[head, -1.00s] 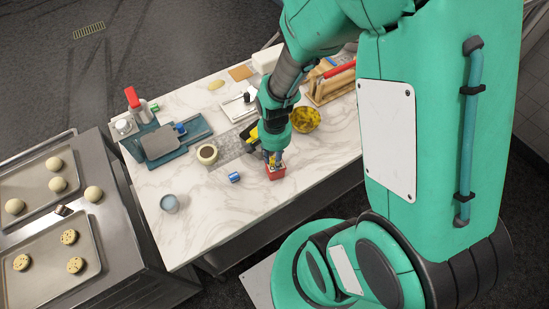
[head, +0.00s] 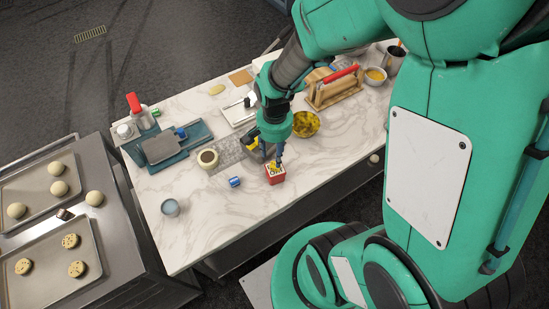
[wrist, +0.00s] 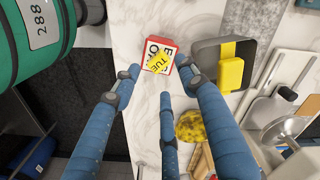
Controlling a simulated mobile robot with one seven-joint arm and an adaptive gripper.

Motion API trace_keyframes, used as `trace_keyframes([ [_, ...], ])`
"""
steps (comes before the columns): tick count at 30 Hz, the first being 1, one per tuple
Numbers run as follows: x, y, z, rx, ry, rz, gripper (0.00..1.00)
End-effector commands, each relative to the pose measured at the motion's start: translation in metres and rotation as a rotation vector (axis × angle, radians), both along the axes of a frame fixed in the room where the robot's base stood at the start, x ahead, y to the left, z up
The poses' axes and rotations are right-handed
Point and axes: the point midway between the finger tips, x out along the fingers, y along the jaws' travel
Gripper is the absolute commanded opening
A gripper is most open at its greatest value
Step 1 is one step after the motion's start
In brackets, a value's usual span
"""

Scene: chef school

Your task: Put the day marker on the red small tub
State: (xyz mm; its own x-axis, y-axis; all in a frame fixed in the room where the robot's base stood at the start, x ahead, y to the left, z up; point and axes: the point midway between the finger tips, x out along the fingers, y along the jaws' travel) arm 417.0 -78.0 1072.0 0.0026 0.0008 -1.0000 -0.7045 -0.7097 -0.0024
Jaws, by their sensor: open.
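The red small tub (head: 275,177) stands on the marble worktop, with a white lettered top. In the wrist view the tub (wrist: 172,44) is just beyond my fingers. The day marker (wrist: 160,62), a small yellow tag reading TUE, lies across the tub's lettered top, tilted and partly over its near edge. It covers some of the letters. My gripper (wrist: 160,86) has its blue fingers spread, with nothing between them. In the head view my gripper (head: 278,155) points down at the tub, close above it.
A grey container (wrist: 222,52) with a yellow block stands beside the tub. A yellow-filled bowl (head: 305,124), a blue roll (head: 235,182), a tape roll (head: 208,158) and a grey cup (head: 170,208) are nearby.

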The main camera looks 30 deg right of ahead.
Motion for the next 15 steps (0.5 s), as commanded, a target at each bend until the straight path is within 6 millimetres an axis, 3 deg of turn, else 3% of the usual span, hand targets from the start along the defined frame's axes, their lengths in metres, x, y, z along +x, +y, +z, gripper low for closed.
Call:
trace_keyframes([
  [6, 0.000, 0.000, 0.035, 0.000, -0.001, 0.000, 0.43],
  [15, 0.000, 0.000, 0.054, 0.001, 0.001, 0.000, 0.43],
])
